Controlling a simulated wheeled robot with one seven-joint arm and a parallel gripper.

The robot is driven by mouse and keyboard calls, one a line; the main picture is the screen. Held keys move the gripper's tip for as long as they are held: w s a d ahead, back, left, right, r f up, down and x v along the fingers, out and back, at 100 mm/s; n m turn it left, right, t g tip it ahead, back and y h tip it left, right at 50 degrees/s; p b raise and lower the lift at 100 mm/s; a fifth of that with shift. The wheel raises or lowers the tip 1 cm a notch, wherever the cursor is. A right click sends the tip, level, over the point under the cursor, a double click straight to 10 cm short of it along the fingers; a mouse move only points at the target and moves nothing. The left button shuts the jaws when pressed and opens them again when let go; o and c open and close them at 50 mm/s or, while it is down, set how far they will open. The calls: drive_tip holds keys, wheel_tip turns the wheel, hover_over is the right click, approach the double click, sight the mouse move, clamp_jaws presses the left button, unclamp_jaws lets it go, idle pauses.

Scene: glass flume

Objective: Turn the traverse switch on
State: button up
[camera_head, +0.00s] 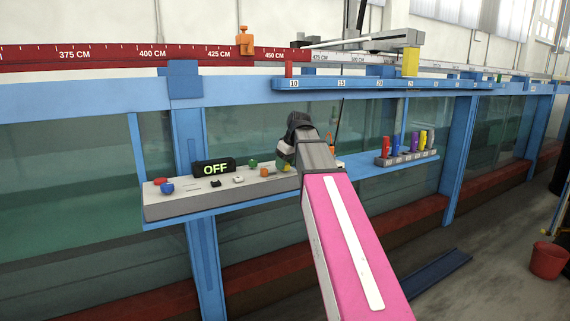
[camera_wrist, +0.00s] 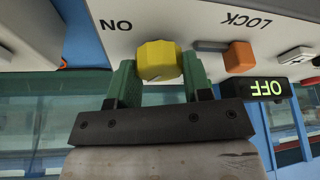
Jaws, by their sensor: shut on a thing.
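A grey control panel (camera_head: 220,200) sits on a blue shelf at the flume. Its display (camera_head: 214,167) reads OFF in green; the display also shows upside down in the wrist view (camera_wrist: 264,89). A yellow faceted knob (camera_wrist: 157,60) on the panel has an ON label (camera_wrist: 116,25) beside it. My gripper (camera_wrist: 158,78) has green fingers on both sides of this knob and is shut on it. In the head view my arm and gripper (camera_head: 290,155) cover the right part of the panel. The pointer of the knob is hard to make out.
An orange knob (camera_wrist: 239,57) sits beside the held knob near a LOCK label (camera_wrist: 247,20). Red (camera_head: 160,181) and blue (camera_head: 167,188) knobs are at the panel's left. A rack (camera_head: 405,157) of coloured handles stands to the right. A red bucket (camera_head: 547,260) is on the floor.

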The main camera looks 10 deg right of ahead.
drive_tip(key=m+h, duration=0.1)
drive_tip(key=m, duration=0.2)
drive_tip(key=m+t+h, duration=0.1)
drive_tip(key=m, duration=0.2)
drive_tip(key=shift+a, duration=0.15)
drive_tip(key=m+h, duration=0.1)
drive_tip(key=m, duration=0.2)
drive_tip(key=m+h, duration=0.1)
drive_tip(key=m, duration=0.2)
drive_tip(key=shift+m+h, duration=0.4)
drive_tip(key=shift+g, duration=0.3)
drive_tip(key=o, duration=0.9)
drive_tip(key=shift+r, duration=0.1)
drive_tip(key=v, duration=1)
drive_tip(key=shift+s+a+r, duration=0.15)
drive_tip(key=shift+r, duration=0.15)
